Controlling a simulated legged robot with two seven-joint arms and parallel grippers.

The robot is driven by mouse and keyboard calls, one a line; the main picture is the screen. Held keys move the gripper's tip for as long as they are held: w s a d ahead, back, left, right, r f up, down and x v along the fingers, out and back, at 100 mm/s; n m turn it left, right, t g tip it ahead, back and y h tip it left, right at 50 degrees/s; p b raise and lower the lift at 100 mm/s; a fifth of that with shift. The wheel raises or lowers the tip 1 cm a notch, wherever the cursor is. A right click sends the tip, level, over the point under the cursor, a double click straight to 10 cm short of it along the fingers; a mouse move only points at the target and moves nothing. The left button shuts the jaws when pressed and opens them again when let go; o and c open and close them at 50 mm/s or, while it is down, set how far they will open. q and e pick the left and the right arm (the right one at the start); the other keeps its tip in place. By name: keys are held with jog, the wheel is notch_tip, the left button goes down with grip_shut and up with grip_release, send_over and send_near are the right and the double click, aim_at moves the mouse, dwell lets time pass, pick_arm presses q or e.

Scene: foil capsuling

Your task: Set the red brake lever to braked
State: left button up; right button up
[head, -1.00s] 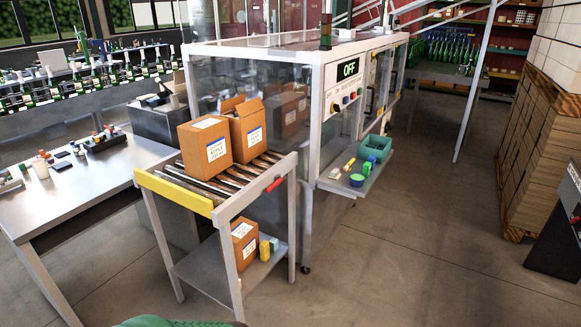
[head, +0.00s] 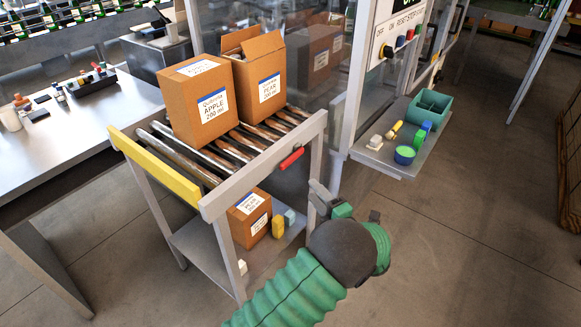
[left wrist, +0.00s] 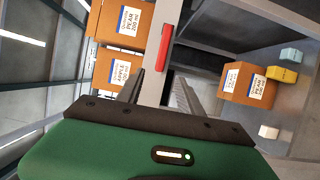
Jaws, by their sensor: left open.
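The red brake lever (head: 291,158) is on the right side rail of the roller cart (head: 262,172), near its far right corner. It lies along the rail. In the left wrist view the red lever (left wrist: 165,48) is just beyond the fingers, beside the rail. My left gripper (head: 331,200) is open and empty, below and right of the lever in the head view, and apart from it. In the wrist view the two fingers of the left gripper (left wrist: 157,92) are on either side of the rail's line. My right gripper is not in view.
Two cartons, apple (head: 200,103) and pear (head: 258,75), stand on the rollers. Another carton (head: 249,215) is on the lower shelf. A machine shelf (head: 392,158) with small items and a teal bin (head: 430,107) is at the right. The floor on the right is clear.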

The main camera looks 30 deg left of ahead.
aim_at(289, 165)
pick_arm(q)
jog(key=x, duration=1.5)
jog(key=shift+w+f, duration=0.2)
jog(key=shift+f, duration=0.15)
jog(key=shift+d, duration=0.1)
grip_shut()
jog(key=shift+s+f, duration=0.1)
